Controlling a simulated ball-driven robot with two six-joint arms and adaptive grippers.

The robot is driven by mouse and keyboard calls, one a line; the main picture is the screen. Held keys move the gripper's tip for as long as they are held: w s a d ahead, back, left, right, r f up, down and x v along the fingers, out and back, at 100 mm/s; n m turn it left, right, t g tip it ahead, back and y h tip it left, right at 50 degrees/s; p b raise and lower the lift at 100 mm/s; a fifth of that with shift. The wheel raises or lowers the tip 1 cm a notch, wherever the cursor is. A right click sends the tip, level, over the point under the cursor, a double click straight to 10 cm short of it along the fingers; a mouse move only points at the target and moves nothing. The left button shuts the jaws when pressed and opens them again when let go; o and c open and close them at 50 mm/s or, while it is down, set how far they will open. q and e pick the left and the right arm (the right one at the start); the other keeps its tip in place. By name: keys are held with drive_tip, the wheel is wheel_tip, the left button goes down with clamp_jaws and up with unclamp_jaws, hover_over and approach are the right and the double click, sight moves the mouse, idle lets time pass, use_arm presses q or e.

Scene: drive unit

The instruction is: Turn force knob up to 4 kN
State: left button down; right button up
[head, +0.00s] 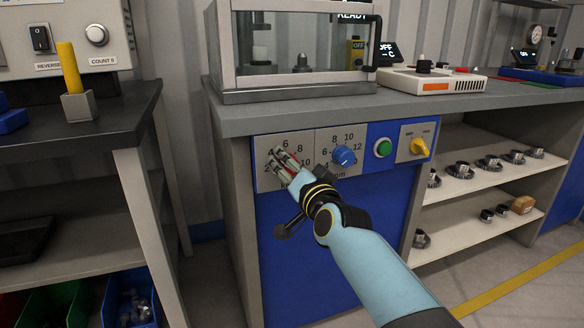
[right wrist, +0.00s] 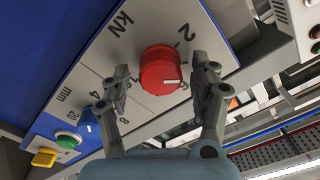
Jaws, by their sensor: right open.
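The red force knob (right wrist: 158,70) sits on the kN dial of the grey control plate (right wrist: 125,45). In the right wrist view its white mark points right, toward the side where a 6 is printed; I cannot tell the exact reading. A 2 shows above it. My right gripper (right wrist: 160,88) is open, with one finger on each side of the knob; I cannot tell whether they touch it. In the head view my right gripper (head: 285,163) covers most of the knob and part of its scale. My left gripper is in neither view.
A blue knob (head: 343,156) on the mm dial is just right of my right gripper. Further right are a green button (head: 383,148) and a yellow switch (head: 419,147). The worktop edge (head: 300,120) overhangs above the panel. Shelves with metal parts (head: 462,169) stand at right.

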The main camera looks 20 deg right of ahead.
drive_tip(key=s, duration=1.2)
drive_tip(key=shift+d, duration=0.2)
